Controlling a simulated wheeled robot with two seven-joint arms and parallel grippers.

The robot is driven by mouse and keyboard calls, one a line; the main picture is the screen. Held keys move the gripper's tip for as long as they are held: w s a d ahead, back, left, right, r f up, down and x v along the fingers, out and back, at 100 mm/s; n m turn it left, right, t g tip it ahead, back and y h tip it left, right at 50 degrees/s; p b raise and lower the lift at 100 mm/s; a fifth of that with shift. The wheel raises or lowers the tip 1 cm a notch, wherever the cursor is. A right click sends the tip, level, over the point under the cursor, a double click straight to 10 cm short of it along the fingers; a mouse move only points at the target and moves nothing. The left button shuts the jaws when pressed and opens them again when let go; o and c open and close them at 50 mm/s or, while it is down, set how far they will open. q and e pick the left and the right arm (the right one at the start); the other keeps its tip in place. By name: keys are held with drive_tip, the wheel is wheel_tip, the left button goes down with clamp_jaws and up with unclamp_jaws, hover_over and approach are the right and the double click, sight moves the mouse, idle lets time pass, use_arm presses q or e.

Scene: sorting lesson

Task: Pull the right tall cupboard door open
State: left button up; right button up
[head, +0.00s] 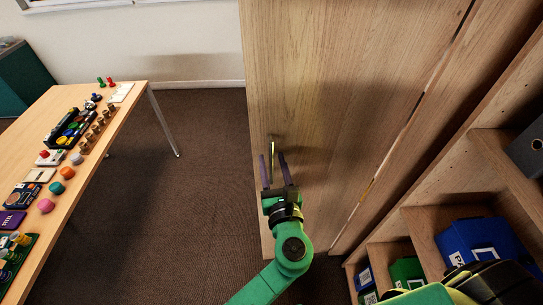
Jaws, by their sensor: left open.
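The tall wooden cupboard door (330,75) fills the middle of the head view, with a vertical metal handle (272,160) near its left edge. My left gripper (272,170) is at the handle, its two dark fingers apart, one on each side of the handle. I cannot tell whether either finger touches it. A narrow gap runs along the right side of the door panel. My right arm shows only in part at the bottom right, and its fingers are not visible.
A wooden table (100,150) with several small sorting objects stands at the left. Open shelves (440,220) with a blue box (480,240) and a green box (407,271) are at the right. Carpeted floor (200,180) is clear between table and cupboard.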

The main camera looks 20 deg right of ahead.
use_arm(q)
drive_tip(key=s+a+p, duration=0.1)
drive_tip(key=s+p, duration=0.2)
drive_tip(key=s, duration=1)
use_arm(e)
wheel_tip(320, 180, up, 4)
drive_tip(key=shift+f, duration=0.2)
